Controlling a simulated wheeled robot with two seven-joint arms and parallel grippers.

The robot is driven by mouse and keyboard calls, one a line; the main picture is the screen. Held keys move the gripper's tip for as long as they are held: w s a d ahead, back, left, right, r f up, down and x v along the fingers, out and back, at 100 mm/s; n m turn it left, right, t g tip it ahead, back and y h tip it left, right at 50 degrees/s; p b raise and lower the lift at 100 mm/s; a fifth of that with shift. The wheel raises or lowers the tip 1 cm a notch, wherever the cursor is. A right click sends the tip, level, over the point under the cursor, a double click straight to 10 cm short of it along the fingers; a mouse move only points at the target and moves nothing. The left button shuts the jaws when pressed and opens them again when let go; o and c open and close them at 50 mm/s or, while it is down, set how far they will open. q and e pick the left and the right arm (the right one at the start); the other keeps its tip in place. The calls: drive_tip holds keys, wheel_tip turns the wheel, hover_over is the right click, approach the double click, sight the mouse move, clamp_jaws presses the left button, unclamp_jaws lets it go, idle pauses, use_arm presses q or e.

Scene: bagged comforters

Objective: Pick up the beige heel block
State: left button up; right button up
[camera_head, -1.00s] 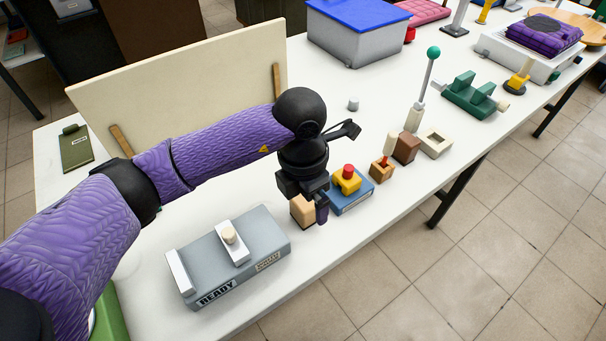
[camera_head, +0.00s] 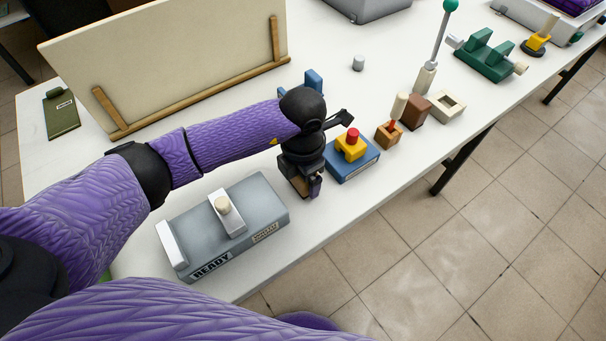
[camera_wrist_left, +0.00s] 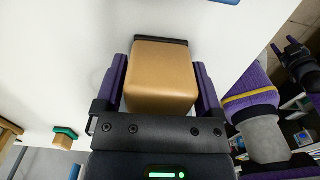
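The beige heel block (camera_wrist_left: 160,78) is a tan block with rounded edges, standing on the table. In the wrist view it fills the space between the two purple fingers of my left gripper (camera_wrist_left: 161,88), one on each side. The fingers are spread about as wide as the block; I see no clear grip on it. In the head view my left gripper (camera_head: 305,190) is low over the block (camera_head: 298,186) and hides most of it. My right gripper (camera_wrist_left: 288,48) shows small at the right edge of the wrist view, its fingers seeming apart and empty.
A grey READY fixture (camera_head: 222,228) stands left of the block. A blue base with a yellow part and red knob (camera_head: 352,148) stands close on its right. A cream board (camera_head: 165,60) stands behind. Small wooden blocks (camera_head: 388,134) are farther right, near the table's front edge.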

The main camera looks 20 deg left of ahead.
use_arm(q)
drive_tip(key=shift+r, duration=0.1)
drive_tip(key=c, duration=0.9)
